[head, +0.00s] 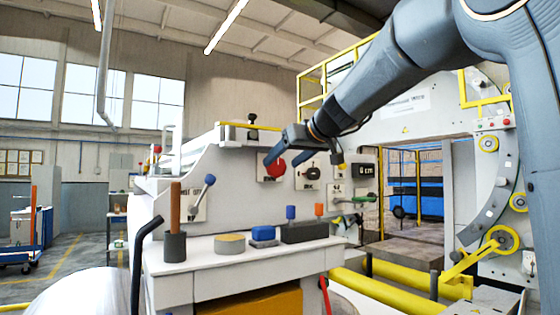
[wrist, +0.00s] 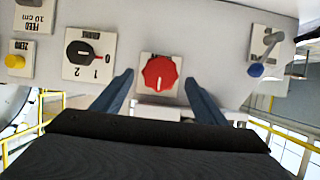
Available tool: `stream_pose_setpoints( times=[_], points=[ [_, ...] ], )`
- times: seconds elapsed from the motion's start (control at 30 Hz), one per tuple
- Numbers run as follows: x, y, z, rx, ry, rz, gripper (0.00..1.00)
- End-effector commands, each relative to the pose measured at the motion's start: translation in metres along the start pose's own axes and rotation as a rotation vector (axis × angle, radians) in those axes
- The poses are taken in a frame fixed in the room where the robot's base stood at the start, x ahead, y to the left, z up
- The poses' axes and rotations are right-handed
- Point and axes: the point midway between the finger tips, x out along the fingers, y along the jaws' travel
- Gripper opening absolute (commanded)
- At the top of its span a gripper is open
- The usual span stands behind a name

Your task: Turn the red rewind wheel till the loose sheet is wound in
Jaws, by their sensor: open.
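The red rewind wheel (head: 275,169) is a small scalloped knob on a pale plate on the white machine's front panel. In the wrist view the wheel (wrist: 159,73) sits near the middle, with a white mark on its lower part. My gripper (head: 283,161) is open in front of the panel. Its two blue-grey fingers stand left and right of the wheel in the wrist view, with gaps on both sides. No contact shows. I cannot make out a loose sheet in either view.
A black rotary switch (wrist: 84,52) is beside the wheel, with a blue-tipped lever (wrist: 262,56) on its other side and a yellow button (wrist: 14,61) farther off. Below the panel, a ledge (head: 200,262) carries several small items. Yellow rollers (head: 375,291) lie at the lower right.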

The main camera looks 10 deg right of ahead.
Motion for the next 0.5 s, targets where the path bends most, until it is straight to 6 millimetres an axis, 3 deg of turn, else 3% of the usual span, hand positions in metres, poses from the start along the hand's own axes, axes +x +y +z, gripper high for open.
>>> stream_pose_setpoints(
  times=[0.2,0.5],
  points=[
    [0.025,0.0,-0.001,0.001,-0.001,0.0,0.66],
    [0.032,0.002,0.0,0.001,0.001,0.004,0.66]
  ],
)
